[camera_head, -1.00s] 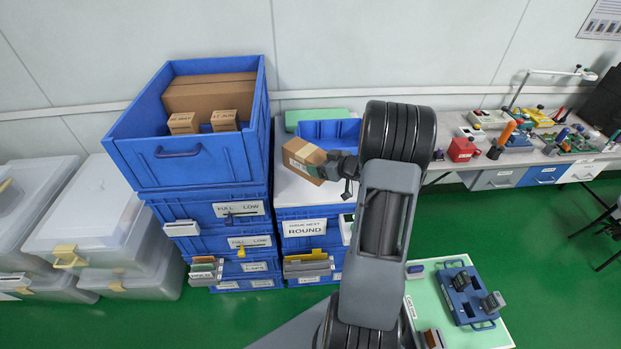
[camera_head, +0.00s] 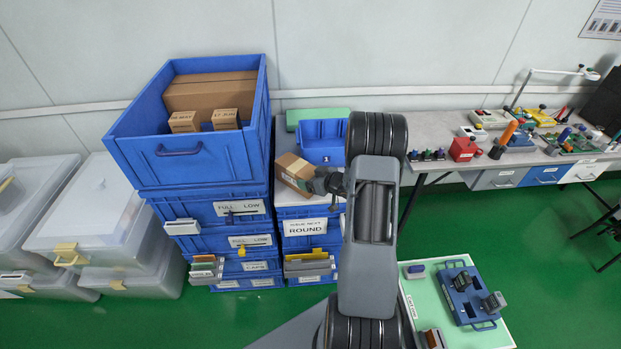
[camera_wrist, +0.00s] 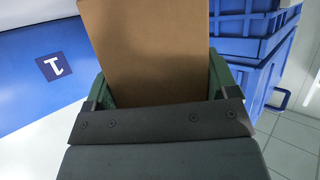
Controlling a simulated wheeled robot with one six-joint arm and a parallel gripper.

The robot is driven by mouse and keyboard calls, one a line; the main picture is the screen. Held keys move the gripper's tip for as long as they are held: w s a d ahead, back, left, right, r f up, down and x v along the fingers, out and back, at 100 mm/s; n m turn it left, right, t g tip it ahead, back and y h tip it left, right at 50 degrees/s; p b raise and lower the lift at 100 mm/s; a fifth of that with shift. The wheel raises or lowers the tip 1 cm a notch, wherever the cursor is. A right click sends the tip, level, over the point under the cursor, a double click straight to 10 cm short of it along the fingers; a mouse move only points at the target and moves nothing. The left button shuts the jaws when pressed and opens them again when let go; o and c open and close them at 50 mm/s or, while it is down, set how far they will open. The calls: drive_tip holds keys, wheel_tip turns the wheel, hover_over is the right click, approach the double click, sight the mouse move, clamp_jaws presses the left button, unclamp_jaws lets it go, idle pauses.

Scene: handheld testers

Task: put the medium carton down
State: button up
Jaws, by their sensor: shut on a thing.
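The medium carton (camera_head: 294,173) is a brown cardboard box with a pale label on its front. It is at the top of the shorter blue stack, in front of a small blue bin. My gripper (camera_head: 316,183) is shut on it from the right. In the wrist view the carton (camera_wrist: 145,50) fills the space between the green-edged fingers of my gripper (camera_wrist: 160,88). The carton looks tilted in the head view. I cannot tell whether its underside touches the white top (camera_head: 285,147) of the stack.
The small blue bin (camera_head: 322,153) and a green case (camera_head: 315,116) stand behind the carton. A taller blue crate (camera_head: 180,163) with several cartons rises at the left. A workbench (camera_head: 440,166) with tools is at the right.

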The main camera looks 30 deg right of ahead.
drive_tip(key=shift+f, duration=0.2)
drive_tip(key=o, duration=1)
drive_tip(key=shift+r, duration=0.1)
drive_tip(key=shift+c, duration=0.2)
